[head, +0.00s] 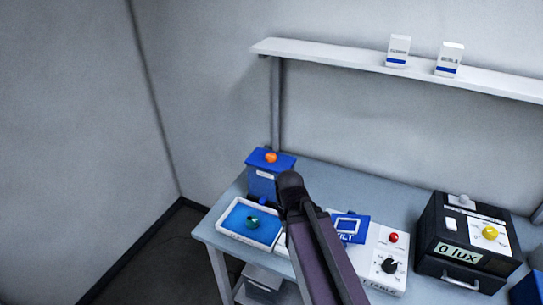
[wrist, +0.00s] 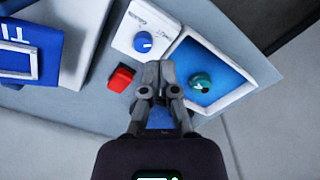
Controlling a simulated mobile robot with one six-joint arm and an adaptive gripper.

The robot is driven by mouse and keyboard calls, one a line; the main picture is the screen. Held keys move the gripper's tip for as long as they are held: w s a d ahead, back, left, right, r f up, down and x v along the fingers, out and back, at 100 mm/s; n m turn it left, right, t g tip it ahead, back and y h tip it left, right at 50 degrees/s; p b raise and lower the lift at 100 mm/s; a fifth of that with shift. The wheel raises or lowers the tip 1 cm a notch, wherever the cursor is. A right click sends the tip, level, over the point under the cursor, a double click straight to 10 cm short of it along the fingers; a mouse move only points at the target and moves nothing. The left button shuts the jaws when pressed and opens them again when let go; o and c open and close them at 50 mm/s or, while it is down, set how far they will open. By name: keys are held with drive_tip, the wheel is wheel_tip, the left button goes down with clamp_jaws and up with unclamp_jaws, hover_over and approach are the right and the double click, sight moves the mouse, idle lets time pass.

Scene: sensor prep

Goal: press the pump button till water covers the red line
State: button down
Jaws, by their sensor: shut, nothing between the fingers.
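A blue box (head: 265,184) with an orange round button (head: 271,157) on its lid stands at the back left of the table. I cannot tell for sure that this is the pump. In front of it is a white-rimmed tray (head: 222,224) with a blue inside and a green round piece (head: 252,221) in it. The tray (wrist: 238,93) and green piece (wrist: 201,82) also show in the wrist view. My gripper (wrist: 160,68) is shut and empty, left of the green piece in that view. A blue patch shows between its fingers. I see no red line.
A blue TILT plate (head: 352,228) lies on a white panel with a red button (head: 393,238) and black knob (head: 389,266). A black box reading 0 lux (head: 457,253) stands right. The wrist view shows a red block (wrist: 121,78) and blue knob (wrist: 143,42).

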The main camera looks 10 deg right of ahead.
drive_tip(key=shift+d, duration=0.15)
drive_tip(key=shift+d, duration=0.1)
wheel_tip(320, 180, up, 18)
drive_tip(key=m+t+y+p, duration=0.35)
drive_tip(key=t+p, duration=0.45)
drive_tip(key=p, duration=0.4)
hover_over(271, 157)
drive_tip(key=shift+y, duration=0.45)
drive_tip(key=shift+f, duration=0.2)
wheel_tip(271, 157, down, 9)
drive_tip(key=b, duration=0.8)
drive_tip(key=shift+r+b, duration=0.2)
drive_tip(key=shift+b, duration=0.1)
drive_tip(key=shift+f, duration=0.25)
